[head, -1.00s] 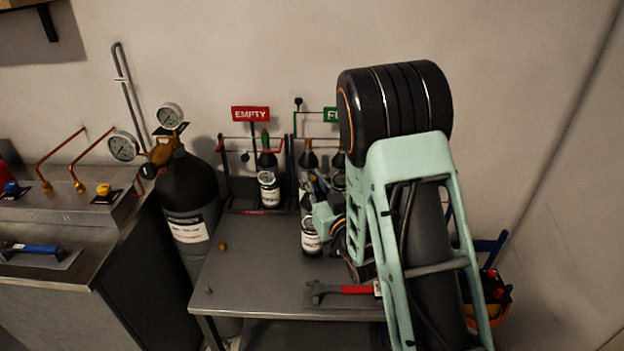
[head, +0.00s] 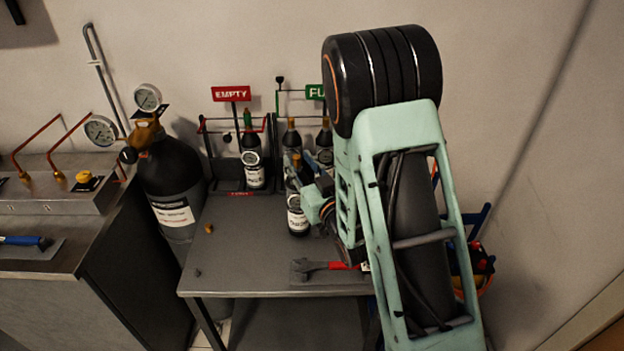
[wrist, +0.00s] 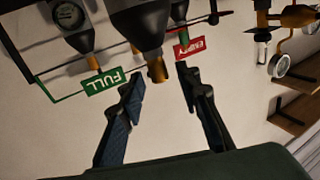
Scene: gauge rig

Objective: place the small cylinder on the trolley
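A small dark cylinder (head: 298,217) with a white label stands upright on the grey table, its top partly hidden by my gripper (head: 308,188). In the wrist view, which is upside down, a dark cylinder with a brass valve (wrist: 155,68) points between the fingertips of my gripper (wrist: 160,80). The fingers are apart, with a gap on both sides of the valve; I cannot tell how far beyond them it is. No trolley is clearly identifiable; a blue-framed thing with orange parts (head: 480,262) is mostly hidden behind my arm.
A rack under the red EMPTY sign (head: 231,93) holds a green-topped cylinder (head: 252,160). More cylinders stand by the green FULL sign (head: 315,91). A red-handled tool (head: 338,266) lies near the table's front edge (head: 270,293). A large cylinder (head: 172,190) stands left.

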